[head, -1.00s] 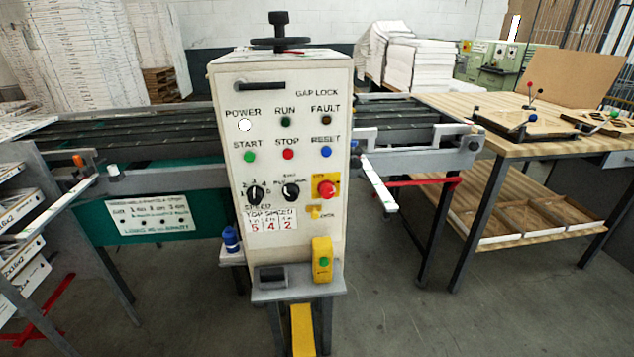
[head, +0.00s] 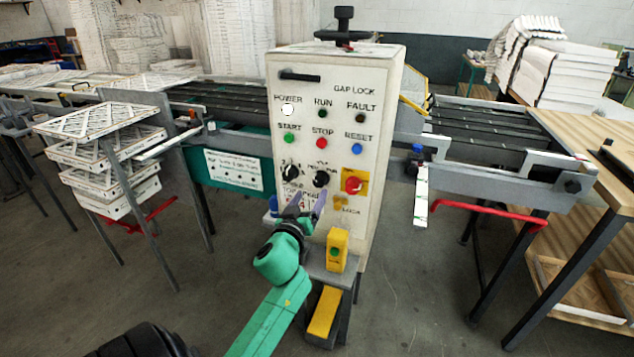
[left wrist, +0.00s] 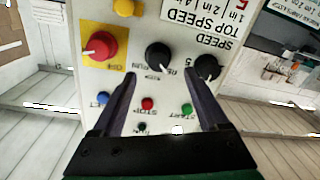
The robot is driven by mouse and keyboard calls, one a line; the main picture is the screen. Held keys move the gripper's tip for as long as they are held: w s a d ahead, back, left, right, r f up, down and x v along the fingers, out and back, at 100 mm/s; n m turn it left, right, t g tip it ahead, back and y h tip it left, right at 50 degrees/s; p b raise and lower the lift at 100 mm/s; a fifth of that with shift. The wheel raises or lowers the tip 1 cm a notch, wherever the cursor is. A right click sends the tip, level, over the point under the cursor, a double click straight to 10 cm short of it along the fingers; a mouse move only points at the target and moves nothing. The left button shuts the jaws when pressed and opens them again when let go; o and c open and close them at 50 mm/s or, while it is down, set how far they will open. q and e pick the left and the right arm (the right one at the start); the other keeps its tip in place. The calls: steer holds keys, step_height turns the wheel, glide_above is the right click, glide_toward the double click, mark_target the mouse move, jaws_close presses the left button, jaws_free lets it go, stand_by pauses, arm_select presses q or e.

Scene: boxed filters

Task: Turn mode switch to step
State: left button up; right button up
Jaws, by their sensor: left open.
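The mode switch (head: 320,179) is a black knob on the front of the white control panel (head: 385,160), right of the similar black speed knob (head: 290,175). The labels around it are too small or covered to read well. My left gripper (head: 307,203) is just below and in front of the knobs, its fingers pointing at the panel. In the left wrist view, upside down, the open fingers (left wrist: 161,77) spread either side of the mode switch (left wrist: 158,56), apparently short of it. The speed knob (left wrist: 206,66) is just beyond the right finger. My right gripper is not in view.
A red emergency button (head: 353,182) on a yellow plate sits right of the mode switch. Start (head: 289,139), stop (head: 323,142) and reset (head: 358,148) buttons are above. A yellow box (head: 337,250) with a green button stands below. Conveyors flank the panel.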

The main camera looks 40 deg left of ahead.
mark_target(318, 184)
arm_select(q)
steer(key=x, duration=0.6)
steer(key=shift+d+r, duration=0.1)
steer(key=shift+d, duration=0.1)
steer(key=shift+w+a, duration=0.3)
steer(key=shift+w, duration=0.1)
steer(key=shift+d, duration=0.1)
jaws_close()
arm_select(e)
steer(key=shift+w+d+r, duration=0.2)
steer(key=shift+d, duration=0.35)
arm_select(q)
steer(key=shift+m, duration=0.3)
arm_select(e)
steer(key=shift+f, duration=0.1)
arm_select(q)
steer(key=m+b, duration=0.1)
steer(key=m, duration=0.2)
steer(key=shift+f, duration=0.2)
steer(key=m+b, duration=0.1)
steer(key=m, duration=0.4)
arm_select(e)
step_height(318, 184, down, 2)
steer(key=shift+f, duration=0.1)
arm_select(q)
steer(key=shift+m, duration=0.3)
